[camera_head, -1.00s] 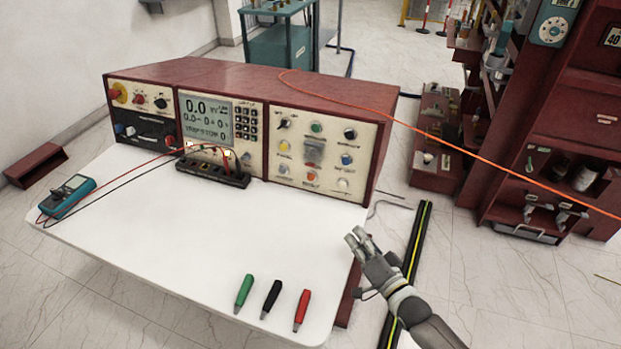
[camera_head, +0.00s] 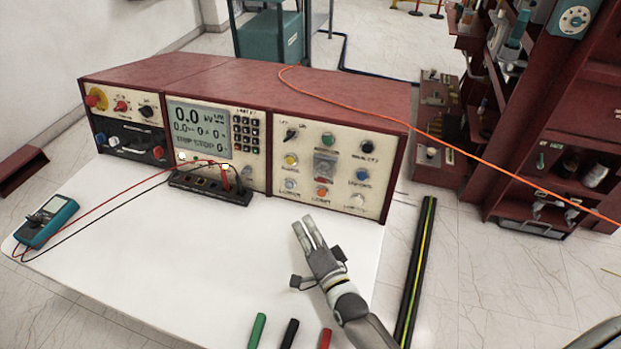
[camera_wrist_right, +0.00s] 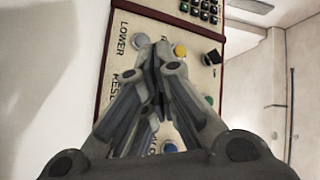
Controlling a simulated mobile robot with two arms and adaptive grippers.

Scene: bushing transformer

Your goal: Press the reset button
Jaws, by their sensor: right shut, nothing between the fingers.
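The red-cased control console (camera_head: 245,85) stands at the back of the white table. Its right panel (camera_head: 277,160) carries several coloured buttons. The orange button (camera_head: 322,191) is in the bottom row, between a grey-blue button (camera_head: 290,184) and a white one (camera_head: 357,200). In the right wrist view, a partly covered label beginning "RESE" is beside the "LOWER" label; the button there is hidden behind my fingers. My right gripper (camera_head: 308,232) is shut and empty, over the table just in front of the panel, below the orange button and apart from it in the head view. My left gripper is out of view.
A black terminal block (camera_head: 208,188) with red and black leads lies left of my right gripper. A multimeter (camera_head: 46,221) is at the far left. Green (camera_head: 257,331), black (camera_head: 289,334) and red (camera_head: 325,339) probes lie at the front. An orange cable (camera_head: 440,140) crosses at right.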

